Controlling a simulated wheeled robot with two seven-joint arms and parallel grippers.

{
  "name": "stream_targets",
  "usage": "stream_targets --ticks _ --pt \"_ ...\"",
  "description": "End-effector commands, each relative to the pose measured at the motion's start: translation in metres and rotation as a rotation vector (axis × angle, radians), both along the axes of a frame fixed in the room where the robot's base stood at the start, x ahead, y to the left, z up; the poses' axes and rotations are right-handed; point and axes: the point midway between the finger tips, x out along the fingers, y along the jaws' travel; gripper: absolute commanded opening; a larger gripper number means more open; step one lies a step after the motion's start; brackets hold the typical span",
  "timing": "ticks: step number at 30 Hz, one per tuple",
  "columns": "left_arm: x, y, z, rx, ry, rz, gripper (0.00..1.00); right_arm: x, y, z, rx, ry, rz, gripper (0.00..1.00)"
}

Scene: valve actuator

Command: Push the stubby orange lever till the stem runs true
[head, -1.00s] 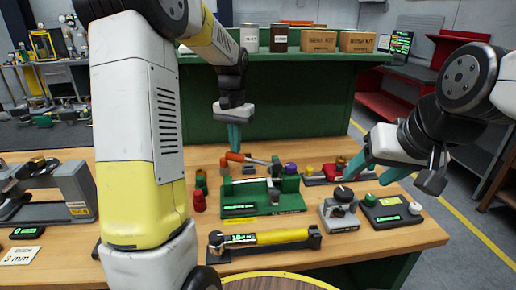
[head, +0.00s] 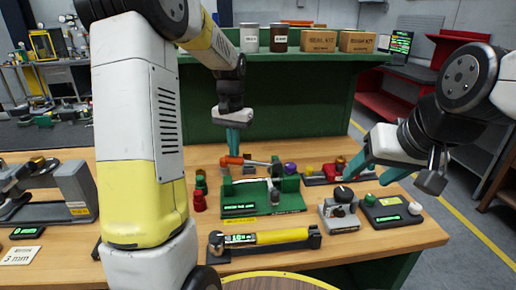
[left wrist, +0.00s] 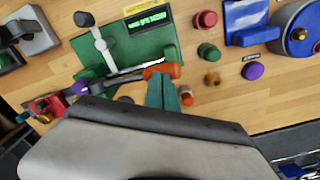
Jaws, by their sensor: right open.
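The stubby orange lever (head: 234,160) is at the back left of a green fixture (head: 290,203), with a pale metal rod running right from it. In the left wrist view the orange lever (left wrist: 163,71) lies right at my teal fingertips. My left gripper (head: 233,150) points down there, fingers together; I cannot tell whether it touches the lever. A grey stem with a round knob (left wrist: 81,19) crosses the green base in the left wrist view; in the head view it tilts toward the front.
A yellow cylinder tool (head: 280,237) lies at the bench front. Red (head: 199,201) and green pegs stand left of the fixture. A grey block with a black knob (head: 343,205) and a dark button box (head: 391,211) stand on the right. A purple knob (left wrist: 253,70) stands nearby.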

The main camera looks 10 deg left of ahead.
Motion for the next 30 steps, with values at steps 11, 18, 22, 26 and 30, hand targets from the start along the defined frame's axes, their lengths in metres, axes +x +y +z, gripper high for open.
stream_targets --ticks 11,18,22,26,30 --pt "0.000 0.001 -0.004 0.000 0.001 0.000 0.00 0.000 0.000 0.000 0.000 0.000 0.000 0.59" --pt "-0.001 0.001 -0.004 0.000 0.001 0.000 0.00 0.000 0.000 0.000 0.000 0.000 0.000 0.59" --pt "-0.001 0.002 -0.006 0.000 0.001 0.000 0.00 0.000 0.000 0.000 0.000 0.000 0.000 0.59" --pt "-0.001 0.003 -0.010 0.000 0.001 0.001 0.00 0.000 0.000 0.000 0.000 0.000 0.000 0.59" --pt "-0.001 0.004 -0.015 0.000 0.002 0.000 0.00 0.000 0.000 0.000 0.000 0.000 0.000 0.59"
